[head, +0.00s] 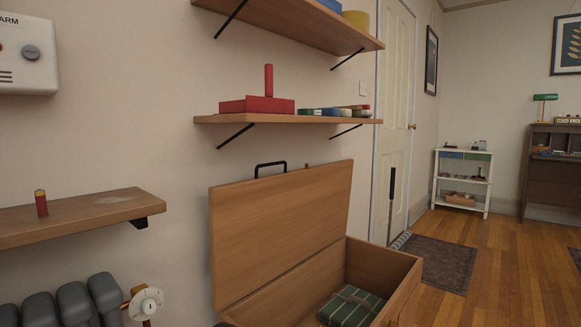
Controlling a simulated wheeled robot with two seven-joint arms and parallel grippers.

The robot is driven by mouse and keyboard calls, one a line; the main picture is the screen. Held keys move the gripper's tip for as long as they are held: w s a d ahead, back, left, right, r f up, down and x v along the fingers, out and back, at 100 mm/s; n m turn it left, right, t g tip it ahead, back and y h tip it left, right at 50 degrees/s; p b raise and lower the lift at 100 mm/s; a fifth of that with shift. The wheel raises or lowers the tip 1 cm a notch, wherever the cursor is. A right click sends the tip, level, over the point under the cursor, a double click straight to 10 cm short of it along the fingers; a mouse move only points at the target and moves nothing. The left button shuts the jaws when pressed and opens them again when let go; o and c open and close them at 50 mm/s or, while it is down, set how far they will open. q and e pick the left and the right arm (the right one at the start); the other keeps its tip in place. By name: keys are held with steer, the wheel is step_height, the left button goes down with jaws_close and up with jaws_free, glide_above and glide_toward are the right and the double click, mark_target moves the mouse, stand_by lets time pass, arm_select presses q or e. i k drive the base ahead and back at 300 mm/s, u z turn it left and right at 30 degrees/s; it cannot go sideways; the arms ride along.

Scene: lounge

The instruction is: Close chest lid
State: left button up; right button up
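A wooden chest (384,262) stands at the bottom middle of the head view, against the wall. Its lid (282,230) is open and stands up, leaning back toward the wall. A black handle (270,164) shows at the lid's top edge. A green striped folded cloth (352,306) lies inside the chest. The chest's lower front is cut off by the picture's edge. Neither of my grippers is in view.
Wall shelves (290,119) with red blocks hang above the chest. A lower shelf (80,216) and a grey radiator (62,303) are to the left. A door (394,110), a rug (437,262) and open wooden floor (500,262) are to the right.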

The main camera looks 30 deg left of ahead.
mark_target(260, 228)
steer(key=z, duration=0.1)
steer(key=i, duration=0.85)
steer(key=u, duration=0.4)
